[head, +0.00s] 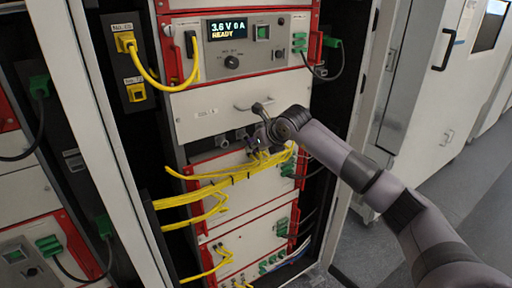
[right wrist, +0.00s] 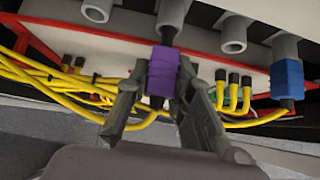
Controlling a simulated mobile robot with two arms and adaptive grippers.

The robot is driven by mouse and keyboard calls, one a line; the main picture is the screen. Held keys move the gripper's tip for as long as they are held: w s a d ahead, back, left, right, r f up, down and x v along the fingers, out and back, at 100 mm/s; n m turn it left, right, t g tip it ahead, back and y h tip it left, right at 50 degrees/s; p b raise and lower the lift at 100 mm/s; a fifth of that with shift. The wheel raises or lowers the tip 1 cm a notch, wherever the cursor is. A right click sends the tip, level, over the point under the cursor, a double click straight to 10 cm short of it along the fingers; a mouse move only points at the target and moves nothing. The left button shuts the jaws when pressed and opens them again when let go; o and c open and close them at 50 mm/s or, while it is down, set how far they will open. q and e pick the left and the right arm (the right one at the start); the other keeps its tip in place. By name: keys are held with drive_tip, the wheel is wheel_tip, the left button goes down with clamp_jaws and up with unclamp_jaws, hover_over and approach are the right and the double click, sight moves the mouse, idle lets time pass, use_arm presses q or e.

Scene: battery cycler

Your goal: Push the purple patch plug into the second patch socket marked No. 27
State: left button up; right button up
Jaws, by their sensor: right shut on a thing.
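The purple patch plug (right wrist: 161,73) stands between the two fingers of my right gripper (right wrist: 160,100) in the right wrist view, and the gripper is shut on it. Its far end lines up with a grey round patch socket (right wrist: 172,14); I cannot tell how deep it sits. In the head view my right gripper (head: 260,139) is at the row of grey sockets below the white handled panel, and the plug cannot be made out there. The No. 27 mark cannot be read on these sockets. My left gripper is not in view.
A blue plug (right wrist: 287,79) sits at a grey socket to the right. Bare grey sockets (right wrist: 232,34) are close by. Yellow cables (right wrist: 60,85) hang behind and to the left. In the head view, yellow cable bundles (head: 190,200) cross the rack below the gripper.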

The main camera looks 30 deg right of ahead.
drive_tip(key=shift+w+a, duration=0.1)
drive_tip(key=shift+w, duration=1.1)
idle(1.2)
drive_tip(key=o, duration=0.9)
drive_tip(key=shift+o, duration=0.2)
drive_tip(key=shift+s, duration=0.1)
